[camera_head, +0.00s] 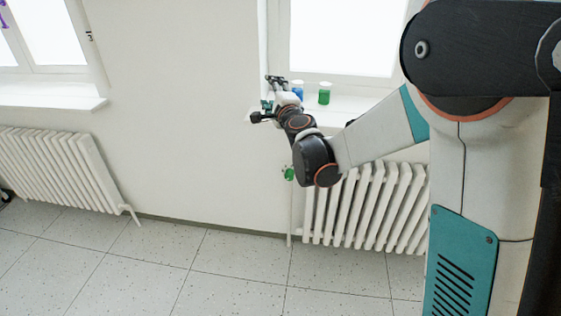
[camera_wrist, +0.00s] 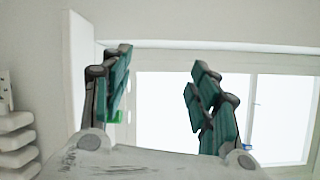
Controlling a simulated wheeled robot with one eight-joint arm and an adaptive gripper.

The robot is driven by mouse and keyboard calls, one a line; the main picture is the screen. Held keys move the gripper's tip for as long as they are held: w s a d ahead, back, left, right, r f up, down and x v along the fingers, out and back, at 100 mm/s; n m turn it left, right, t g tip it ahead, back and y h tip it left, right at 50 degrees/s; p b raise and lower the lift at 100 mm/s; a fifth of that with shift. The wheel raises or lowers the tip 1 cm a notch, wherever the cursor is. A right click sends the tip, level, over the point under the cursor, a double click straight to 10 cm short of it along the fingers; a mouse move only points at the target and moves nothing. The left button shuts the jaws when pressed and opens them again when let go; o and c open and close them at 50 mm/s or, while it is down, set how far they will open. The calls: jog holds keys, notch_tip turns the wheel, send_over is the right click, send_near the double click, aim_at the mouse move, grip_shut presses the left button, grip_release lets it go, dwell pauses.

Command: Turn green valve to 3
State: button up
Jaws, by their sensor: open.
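The green valve (camera_head: 289,173) is small and sits at the left end of the white radiator (camera_head: 365,208) under the right window. Its markings are too small to read. My gripper (camera_head: 268,98) is above the valve and a little to its left, near the windowsill, and apart from the valve. In the wrist view my gripper (camera_wrist: 160,62) has its two teal-padded fingers spread with nothing between them. A small green patch shows beside the left finger there; I cannot tell what it belongs to.
A blue jar (camera_head: 298,90) and a green jar (camera_head: 324,93) stand on the right windowsill (camera_head: 350,106), close to my gripper and arm. Another radiator (camera_head: 65,165) stands under the left window. The tiled floor (camera_head: 190,265) in front is clear.

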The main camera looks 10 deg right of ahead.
aim_at(289, 177)
jog(key=w+d+f+m+h, duration=0.2)
jog(key=w+f+m+h, duration=0.15)
jog(key=f+m, duration=0.4)
jog(key=w+d+f+m+h, duration=0.2)
jog(key=w+f+m, duration=0.2)
jog(key=f, duration=0.6)
notch_tip(289, 177, down, 27)
jog(key=s+d+m+g+h, duration=0.1)
jog(key=s+m+g+h, duration=0.1)
jog(key=m+g, duration=0.5)
jog(key=w+d+f+b, duration=0.1)
jog(key=w, duration=0.2)
jog(key=w+d+f+m+t+b, duration=0.1)
jog(key=w+f+b, duration=0.1)
jog(key=w, duration=0.2)
jog(key=w+d+f+t+b, duration=0.1)
jog(key=w+b, duration=0.1)
jog(key=w, duration=0.1)
jog(key=shift+w+d+f+m, duration=0.25)
jog(key=shift+w+d+f, duration=0.1)
jog(key=shift+d, duration=0.05)
jog(key=shift+w+d+f, duration=0.15)
jog(key=shift+w+d, duration=0.1)
jog(key=shift+w, duration=0.35)
jog(key=shift+c, duration=0.2)
jog(key=c, duration=1)
